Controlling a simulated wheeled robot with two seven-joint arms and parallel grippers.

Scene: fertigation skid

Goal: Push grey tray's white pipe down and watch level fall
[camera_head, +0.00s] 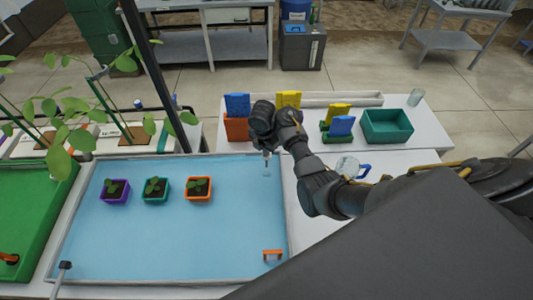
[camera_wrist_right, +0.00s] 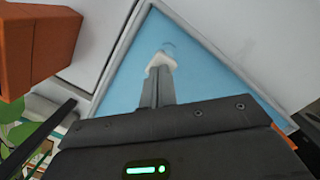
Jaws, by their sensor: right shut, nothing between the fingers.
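The grey tray (camera_head: 180,281) is filled with blue water, and its pale rim also shows in the wrist view (camera_wrist_right: 213,47). The white pipe (camera_wrist_right: 161,61) shows as a short pale stub in the tray's corner in the wrist view; its lower part looks under water. In the head view only a small pale spot (camera_head: 266,173) shows there. My right gripper (camera_head: 266,155) points down over the tray's back right corner. Its fingers (camera_wrist_right: 158,78) are shut, with their tips at the pipe's top; I cannot tell whether they touch. My left gripper is not in view.
Three potted seedlings, in purple (camera_head: 115,192), teal (camera_head: 156,190) and orange (camera_head: 198,188) pots, stand in the tray. An orange bracket (camera_head: 272,254) sits at its front right. A green tray (camera_head: 35,215) lies left. A clear jug (camera_head: 347,166) stands beside my right arm.

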